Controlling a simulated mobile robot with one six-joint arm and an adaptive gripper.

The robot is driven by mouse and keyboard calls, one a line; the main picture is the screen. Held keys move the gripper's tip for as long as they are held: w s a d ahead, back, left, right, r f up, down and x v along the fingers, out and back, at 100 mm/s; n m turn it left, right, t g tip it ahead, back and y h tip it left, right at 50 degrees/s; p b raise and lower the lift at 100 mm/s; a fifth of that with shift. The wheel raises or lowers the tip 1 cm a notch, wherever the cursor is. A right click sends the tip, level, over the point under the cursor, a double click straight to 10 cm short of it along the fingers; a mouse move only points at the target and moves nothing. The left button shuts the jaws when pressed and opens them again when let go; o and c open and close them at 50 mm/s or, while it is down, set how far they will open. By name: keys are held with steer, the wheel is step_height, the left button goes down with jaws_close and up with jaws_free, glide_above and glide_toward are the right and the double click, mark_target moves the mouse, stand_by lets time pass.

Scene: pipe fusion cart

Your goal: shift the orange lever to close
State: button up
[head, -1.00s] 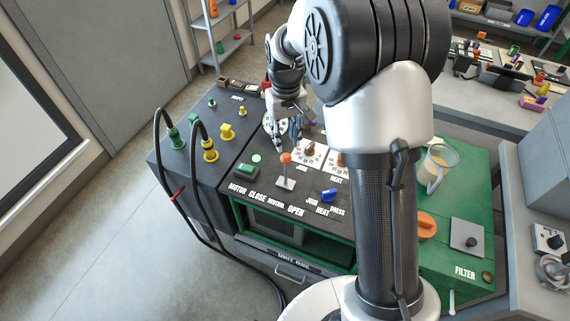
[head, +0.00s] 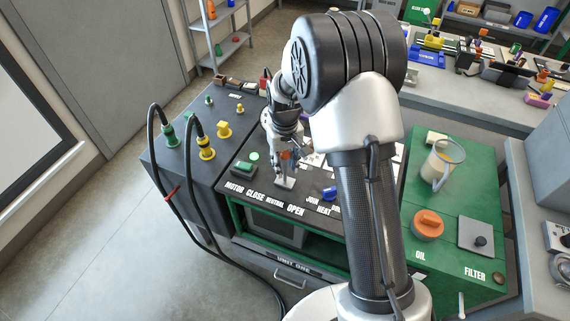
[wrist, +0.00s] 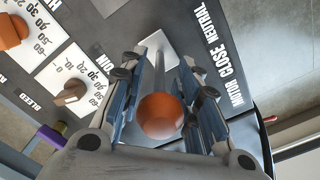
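The orange lever is a metal stem with a round orange knob (wrist: 160,115) on a pale square base plate (head: 284,183). It stands on the dark panel behind the labels CLOSE (head: 256,196), NEUTRAL and OPEN. My gripper (head: 287,158) is down at the lever and partly covers the knob in the head view. In the wrist view, my gripper's (wrist: 160,85) two fingers stand on either side of the knob and stem. They look open, with small gaps beside the knob; contact is not clear. The lever's exact tilt is hard to tell.
A green button (head: 253,156) and a green switch (head: 243,169) sit left of the lever. A blue knob (head: 329,193) lies to the right. Dials (wrist: 70,95) are left in the wrist view.

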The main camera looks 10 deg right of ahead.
jaws_close()
steer(key=shift+w, duration=0.1)
stand_by(0.5)
